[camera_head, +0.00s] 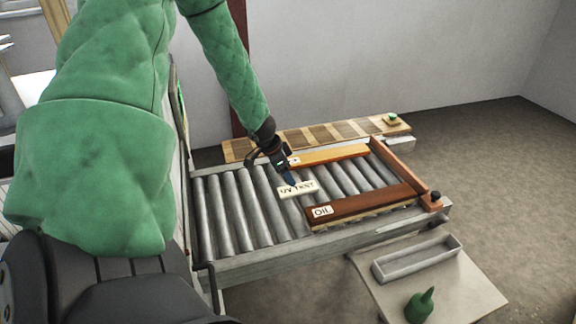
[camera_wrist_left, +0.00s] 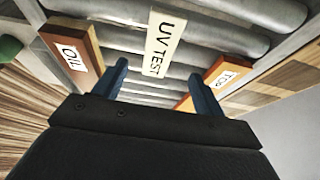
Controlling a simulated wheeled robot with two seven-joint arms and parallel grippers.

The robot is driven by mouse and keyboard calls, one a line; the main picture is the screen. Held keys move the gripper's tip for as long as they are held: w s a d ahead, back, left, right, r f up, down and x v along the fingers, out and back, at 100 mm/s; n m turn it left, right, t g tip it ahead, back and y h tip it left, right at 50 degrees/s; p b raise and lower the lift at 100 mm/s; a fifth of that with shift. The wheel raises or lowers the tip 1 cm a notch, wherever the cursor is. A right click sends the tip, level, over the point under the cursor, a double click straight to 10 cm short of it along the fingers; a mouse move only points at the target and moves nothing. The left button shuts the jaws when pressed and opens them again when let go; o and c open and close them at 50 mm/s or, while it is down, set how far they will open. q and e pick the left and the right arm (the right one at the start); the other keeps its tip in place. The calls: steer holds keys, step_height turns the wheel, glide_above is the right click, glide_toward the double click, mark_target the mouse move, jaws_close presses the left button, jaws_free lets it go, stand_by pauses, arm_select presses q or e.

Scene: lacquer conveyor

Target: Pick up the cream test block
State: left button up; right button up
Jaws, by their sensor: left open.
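The cream test block (camera_head: 297,190), lettered "UV TEST", lies on the grey rollers of the conveyor. My left gripper (camera_head: 287,176) is above and just behind it, reaching down from the green-sleeved arm. In the left wrist view the block (camera_wrist_left: 166,45) lies ahead of the open, empty blue fingers of my left gripper (camera_wrist_left: 160,80), roughly centred between them. I cannot tell the exact gap to the block. My right gripper is not in view.
A dark red-brown board labelled "OIL" (camera_head: 365,203) and an orange board (camera_head: 330,155) lie on the rollers (camera_head: 240,205) on either side of the block. A sample plank (camera_head: 320,134) lies behind.

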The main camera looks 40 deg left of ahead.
mark_target(298, 188)
arm_select(q)
steer(key=shift+d+f, duration=0.15)
steer(key=shift+f, duration=0.35)
steer(key=shift+x, duration=0.9)
steer(key=shift+w+d+f+p, duration=0.25)
steer(key=shift+w+f+p, duration=0.3)
steer(key=shift+f+p, duration=0.1)
steer(key=shift+x, duration=1.65)
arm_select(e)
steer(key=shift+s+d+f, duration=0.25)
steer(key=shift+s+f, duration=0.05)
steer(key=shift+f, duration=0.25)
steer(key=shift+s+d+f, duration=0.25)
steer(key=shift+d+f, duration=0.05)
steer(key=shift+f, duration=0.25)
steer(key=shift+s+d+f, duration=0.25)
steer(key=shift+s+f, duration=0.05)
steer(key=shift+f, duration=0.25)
arm_select(q)
steer(key=shift+w, duration=0.15)
steer(key=c, duration=1.2)
steer(key=shift+o, duration=0.2)
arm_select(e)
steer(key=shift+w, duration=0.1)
arm_select(q)
steer(key=shift+r, duration=0.2)
